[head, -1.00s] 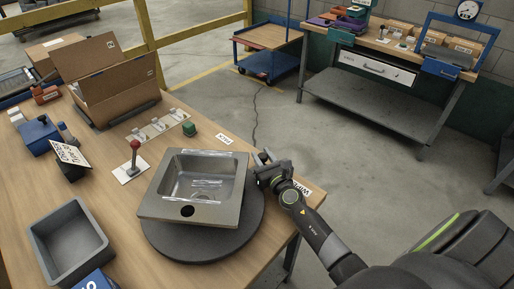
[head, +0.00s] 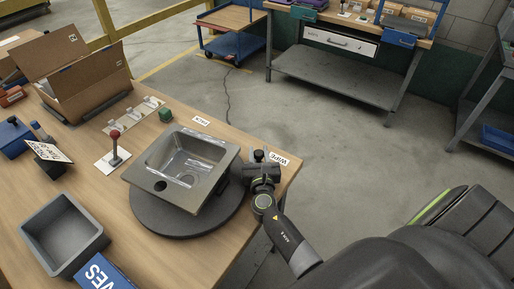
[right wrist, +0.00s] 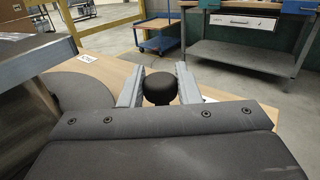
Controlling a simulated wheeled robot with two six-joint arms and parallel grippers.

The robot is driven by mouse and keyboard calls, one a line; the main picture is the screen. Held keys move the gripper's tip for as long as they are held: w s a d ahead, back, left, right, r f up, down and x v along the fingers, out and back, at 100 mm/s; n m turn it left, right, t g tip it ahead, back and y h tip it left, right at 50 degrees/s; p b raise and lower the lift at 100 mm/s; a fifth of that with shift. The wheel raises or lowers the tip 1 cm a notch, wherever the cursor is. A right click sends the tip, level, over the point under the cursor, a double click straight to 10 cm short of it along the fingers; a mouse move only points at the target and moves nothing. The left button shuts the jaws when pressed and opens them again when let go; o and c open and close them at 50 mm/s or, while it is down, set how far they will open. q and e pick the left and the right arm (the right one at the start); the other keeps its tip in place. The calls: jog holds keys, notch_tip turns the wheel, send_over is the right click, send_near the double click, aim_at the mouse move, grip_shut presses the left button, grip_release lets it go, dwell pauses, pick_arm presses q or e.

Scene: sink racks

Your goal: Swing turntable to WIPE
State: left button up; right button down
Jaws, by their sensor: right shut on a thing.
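The round dark turntable (head: 165,220) lies on the wooden table and carries a steel sink (head: 228,165), which sits askew to the table edges. A black knob (right wrist: 160,88) stands beside the turntable, between the two fingers of my right gripper (right wrist: 159,90). That gripper is shut on the knob; in the head view it (head: 259,160) is at the turntable's right side, and the knob is mostly hidden there. The white WIPE label (head: 279,158) lies on the table just right of the gripper. My left gripper is not in view.
A second white label (head: 202,121) lies behind the sink. Open floor lies beyond the table's right edge.

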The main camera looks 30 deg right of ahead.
jog(key=shift+s+a+h, duration=0.2)
jog(key=shift+s+h, duration=0.1)
jog(key=shift+s, duration=0.15)
jog(key=shift+s+f+m, duration=0.1)
jog(key=shift+s+m, duration=0.2)
jog(key=shift+m, duration=0.1)
jog(key=shift+s+a+m+g+h, duration=0.2)
jog(key=shift+s+g+h, duration=0.1)
jog(key=shift+s+h, duration=0.15)
jog(key=shift+s+a+m+g+h, duration=0.1)
jog(key=shift+s+m+g+h, duration=0.1)
jog(key=shift+s+g+h, duration=0.15)
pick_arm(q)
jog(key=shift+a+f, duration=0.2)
pick_arm(e)
jog(key=shift+s, duration=0.15)
jog(key=shift+f, duration=0.1)
jog(key=c, duration=1.3)
grip_release()
jog(key=shift+s, duration=0.1)
jog(key=shift+o, duration=1)
jog(key=shift+s+r, duration=0.1)
jog(key=shift+r, duration=0.1)
